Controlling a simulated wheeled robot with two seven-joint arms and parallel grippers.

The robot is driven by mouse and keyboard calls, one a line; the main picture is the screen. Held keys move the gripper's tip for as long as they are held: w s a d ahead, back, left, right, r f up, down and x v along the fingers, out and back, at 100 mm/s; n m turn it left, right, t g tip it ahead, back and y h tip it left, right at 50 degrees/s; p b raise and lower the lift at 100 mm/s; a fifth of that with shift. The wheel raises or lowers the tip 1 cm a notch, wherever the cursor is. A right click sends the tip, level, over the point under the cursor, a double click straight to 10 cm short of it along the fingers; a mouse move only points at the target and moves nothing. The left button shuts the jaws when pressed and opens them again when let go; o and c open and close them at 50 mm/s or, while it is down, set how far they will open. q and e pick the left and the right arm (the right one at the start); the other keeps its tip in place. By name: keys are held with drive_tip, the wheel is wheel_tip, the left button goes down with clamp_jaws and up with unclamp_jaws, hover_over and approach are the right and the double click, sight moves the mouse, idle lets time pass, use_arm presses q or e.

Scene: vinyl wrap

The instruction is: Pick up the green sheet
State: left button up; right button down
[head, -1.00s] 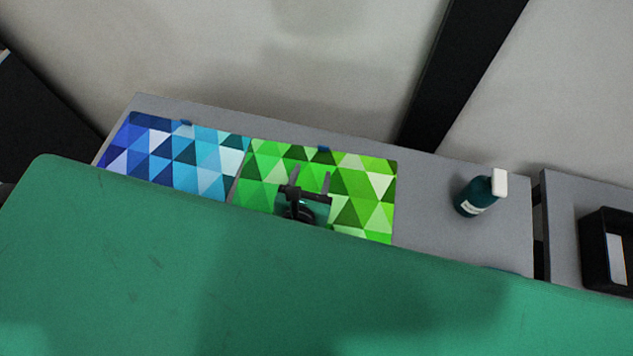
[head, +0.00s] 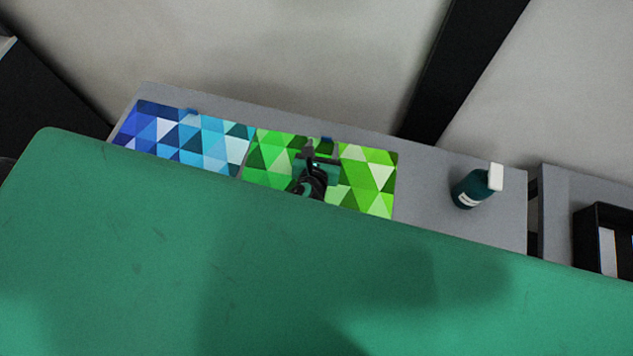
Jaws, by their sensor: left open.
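The green sheet (head: 368,177), patterned in light and dark green triangles, lies flat on a grey table. The large green panel in front hides its near edge. A small blue tab (head: 326,140) sits at its far edge. My left gripper (head: 321,148) is open over the middle of the sheet, its fingers pointing at the far edge near the tab. I cannot tell whether the fingers touch the sheet. My right gripper is not in view.
A blue patterned sheet (head: 185,140) lies left of the green one. A teal bottle with a white cap (head: 471,190) stands at the right on the grey table (head: 430,188). A black bin (head: 591,241) is farther right. A large green panel (head: 190,260) fills the foreground.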

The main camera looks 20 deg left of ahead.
sight(326, 138)
use_arm(q)
drive_tip(key=shift+p+x, duration=0.4)
drive_tip(key=shift+x, duration=1.6)
drive_tip(key=shift+s+d+f, duration=0.1)
drive_tip(key=shift+s+f, duration=0.05)
clamp_jaws()
